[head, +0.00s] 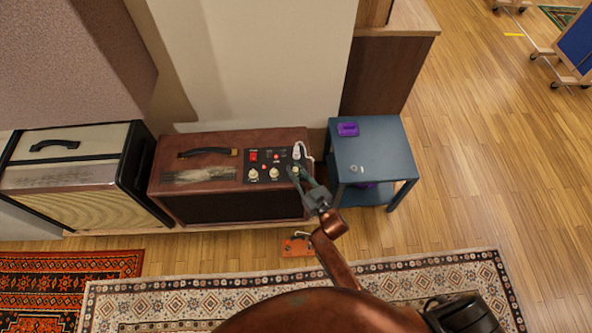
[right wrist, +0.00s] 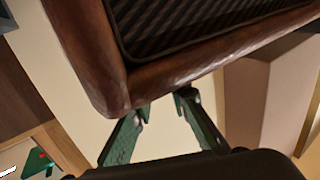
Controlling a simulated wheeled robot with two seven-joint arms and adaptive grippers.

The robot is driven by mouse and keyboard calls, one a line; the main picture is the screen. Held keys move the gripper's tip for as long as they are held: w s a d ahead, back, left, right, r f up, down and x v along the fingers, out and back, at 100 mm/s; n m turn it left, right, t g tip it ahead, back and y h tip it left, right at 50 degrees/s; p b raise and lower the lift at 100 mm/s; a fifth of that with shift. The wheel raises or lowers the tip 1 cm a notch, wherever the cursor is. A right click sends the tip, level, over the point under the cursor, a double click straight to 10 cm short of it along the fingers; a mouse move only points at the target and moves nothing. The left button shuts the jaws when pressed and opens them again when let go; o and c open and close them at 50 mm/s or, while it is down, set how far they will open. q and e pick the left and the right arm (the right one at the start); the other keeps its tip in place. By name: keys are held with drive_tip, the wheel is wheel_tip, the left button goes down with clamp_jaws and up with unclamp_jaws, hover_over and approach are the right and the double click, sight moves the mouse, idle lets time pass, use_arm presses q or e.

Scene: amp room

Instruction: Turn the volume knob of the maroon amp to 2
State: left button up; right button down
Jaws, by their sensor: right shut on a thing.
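The maroon amp (head: 221,137) stands against the wall in the head view, with a dark handle on top. Its black control panel (head: 263,159) has a red switch (head: 253,155), small red lights and pale knobs (head: 274,173) in a row. My right gripper (head: 296,172) is at the right end of this panel, shut on the rightmost knob, which its fingers largely cover. The right wrist view shows its two green fingers (right wrist: 165,105) apart at the amp's brown edge (right wrist: 100,75); the knob is hidden there. I cannot read any knob's setting. My left gripper is out of view.
A white plug and cable (head: 297,151) sit at the panel's upper right. A blue-grey side table (head: 375,150) with a purple object (head: 348,129) stands right of the amp. A cream amp (head: 75,160) stands left. An orange pedal (head: 297,247) lies on the floor in front.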

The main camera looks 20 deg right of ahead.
drive_tip(key=shift+h, duration=0.3)
drive_tip(key=c, duration=1.8)
unclamp_jaws()
drive_tip(key=shift+s, duration=0.1)
drive_tip(key=s, duration=0.4)
drive_tip(key=s+d, duration=0.1)
drive_tip(key=s, duration=0.2)
drive_tip(key=s+d, duration=0.1)
drive_tip(key=s, duration=0.3)
drive_tip(key=shift+s+d, duration=0.15)
drive_tip(key=shift+s, duration=0.15)
drive_tip(key=shift+f, duration=0.1)
